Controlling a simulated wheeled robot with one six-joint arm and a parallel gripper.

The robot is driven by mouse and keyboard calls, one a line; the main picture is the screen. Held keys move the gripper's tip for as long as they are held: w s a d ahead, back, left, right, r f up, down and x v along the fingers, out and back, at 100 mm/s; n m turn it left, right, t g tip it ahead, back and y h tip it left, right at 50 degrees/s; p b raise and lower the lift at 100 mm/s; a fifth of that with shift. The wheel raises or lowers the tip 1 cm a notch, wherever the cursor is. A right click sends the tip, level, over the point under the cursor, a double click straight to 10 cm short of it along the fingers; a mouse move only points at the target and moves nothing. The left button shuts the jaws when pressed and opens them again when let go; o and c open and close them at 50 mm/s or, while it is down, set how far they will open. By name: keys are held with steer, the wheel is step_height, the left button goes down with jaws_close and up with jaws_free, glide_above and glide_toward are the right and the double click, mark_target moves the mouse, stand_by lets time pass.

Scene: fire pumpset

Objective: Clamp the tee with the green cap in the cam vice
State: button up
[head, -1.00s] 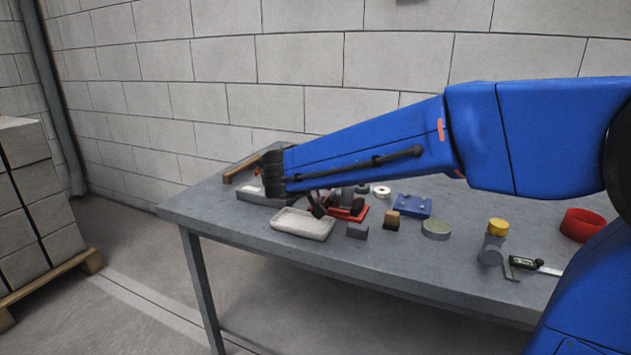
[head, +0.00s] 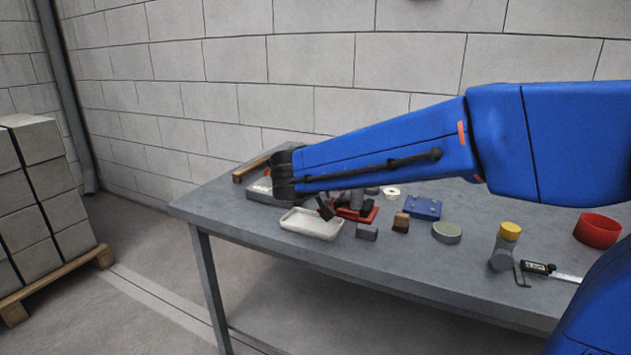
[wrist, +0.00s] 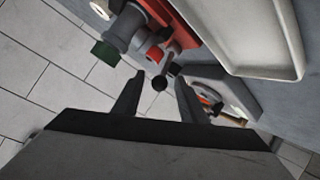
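The grey tee with its green cap (wrist: 105,52) shows at the upper left of the wrist view. The tee's body (wrist: 124,27) lies against the red cam vice (wrist: 176,22); I cannot tell whether the jaws grip it. My gripper is open.
A white tray (head: 311,224) is beside the vice, and a grey block (head: 367,233) is in front. A blue plate (head: 423,208), a round grey disc (head: 446,232), a yellow-capped grey fitting (head: 504,247), a caliper (head: 540,268) and a red ring (head: 597,230) lie to the right.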

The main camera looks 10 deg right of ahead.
steer(key=v, duration=1.6)
steer(key=shift+s, duration=0.2)
steer(key=shift+r, duration=0.1)
